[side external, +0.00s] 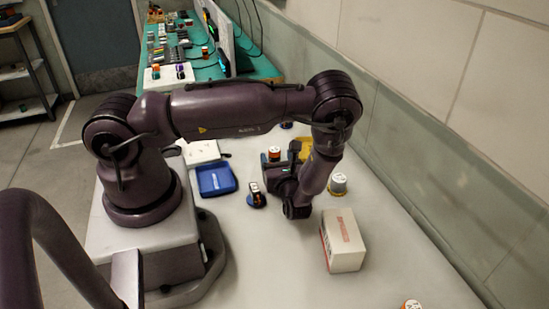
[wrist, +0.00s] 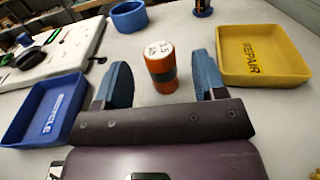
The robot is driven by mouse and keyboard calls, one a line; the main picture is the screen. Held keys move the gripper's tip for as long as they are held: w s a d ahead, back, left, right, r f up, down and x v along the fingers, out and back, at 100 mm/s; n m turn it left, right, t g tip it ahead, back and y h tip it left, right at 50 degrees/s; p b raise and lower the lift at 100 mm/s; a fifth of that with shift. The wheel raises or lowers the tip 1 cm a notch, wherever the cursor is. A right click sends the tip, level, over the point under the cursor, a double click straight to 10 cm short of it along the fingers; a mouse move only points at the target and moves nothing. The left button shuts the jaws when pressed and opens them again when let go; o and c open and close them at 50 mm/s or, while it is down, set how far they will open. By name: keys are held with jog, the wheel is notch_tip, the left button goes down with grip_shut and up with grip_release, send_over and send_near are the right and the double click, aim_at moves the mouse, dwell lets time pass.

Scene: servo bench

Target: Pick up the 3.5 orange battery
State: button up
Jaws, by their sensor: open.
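My gripper is open and empty. In the side external view my gripper (side external: 274,176) is low over the bench, and an orange battery with a white top (side external: 274,153) shows just beyond it.
A blue RECYCLE tray (wrist: 45,110) lies left and a yellow REPAIR tray (wrist: 262,57) right. A blue ring (wrist: 128,17) and a white board (wrist: 50,52) lie behind. A white box (side external: 342,242) and a silver-grey cylinder (side external: 338,184) stand near my arm.

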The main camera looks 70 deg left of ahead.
aim_at(273, 148)
jog(key=a, duration=0.5)
jog(key=shift+w+a, duration=0.1)
jog(key=shift+w, duration=0.1)
jog(key=c, duration=1.1)
